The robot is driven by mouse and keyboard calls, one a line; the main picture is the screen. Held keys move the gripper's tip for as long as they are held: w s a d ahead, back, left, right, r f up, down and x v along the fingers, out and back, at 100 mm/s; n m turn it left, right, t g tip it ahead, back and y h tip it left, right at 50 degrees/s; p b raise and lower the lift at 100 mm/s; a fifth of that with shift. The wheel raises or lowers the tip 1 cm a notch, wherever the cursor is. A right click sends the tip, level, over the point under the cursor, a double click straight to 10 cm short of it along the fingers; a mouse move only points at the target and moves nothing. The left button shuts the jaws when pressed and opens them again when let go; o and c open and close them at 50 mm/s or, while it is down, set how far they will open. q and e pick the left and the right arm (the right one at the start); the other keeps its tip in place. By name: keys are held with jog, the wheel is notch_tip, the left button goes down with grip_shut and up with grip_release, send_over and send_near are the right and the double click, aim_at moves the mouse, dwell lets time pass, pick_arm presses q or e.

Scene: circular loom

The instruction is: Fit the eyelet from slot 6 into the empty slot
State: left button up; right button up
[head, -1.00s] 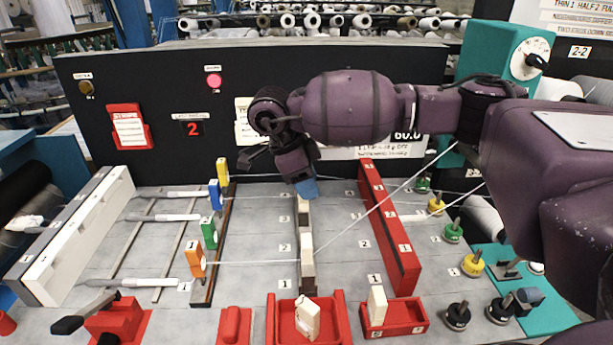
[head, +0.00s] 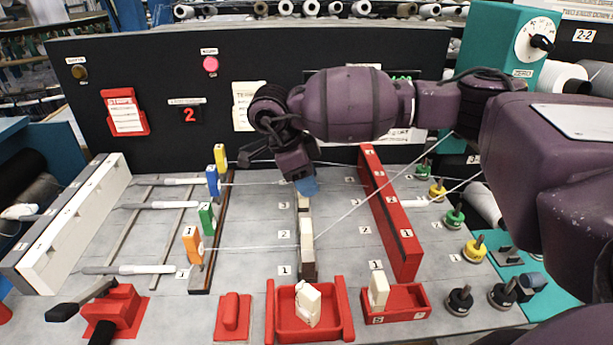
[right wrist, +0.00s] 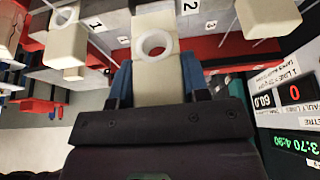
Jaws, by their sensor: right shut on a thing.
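My right gripper (head: 307,186) is over the far end of the middle rail (head: 306,270). In the right wrist view its blue fingers (right wrist: 157,80) are shut on a cream eyelet block (right wrist: 153,88) with a white ring at its end. In the head view the gripper mostly hides this eyelet. Cream eyelets (head: 307,235) stand along the rail, with numbers 1, 2 and 3 beside it. Cream neighbours also show in the right wrist view, left (right wrist: 67,45) and right (right wrist: 255,18). I cannot tell whether the held eyelet is seated. My left gripper is not in view.
A long red bar (head: 388,215) stands right of the rail. White threads cross the deck. Red trays (head: 276,312) (head: 410,313) at the front hold cream pieces. Orange, green, blue and yellow blocks (head: 193,246) stand left. Knobs (head: 474,250) line the right.

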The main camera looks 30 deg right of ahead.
jog(key=shift+f, duration=0.55)
jog(key=shift+f, duration=0.1)
dwell(0.3)
jog(key=shift+f+b, duration=0.7)
jog(key=shift+f, duration=0.95)
jog(key=shift+s, duration=0.1)
jog(key=shift+s+f, duration=0.1)
jog(key=shift+f, duration=0.1)
jog(key=shift+r, duration=0.15)
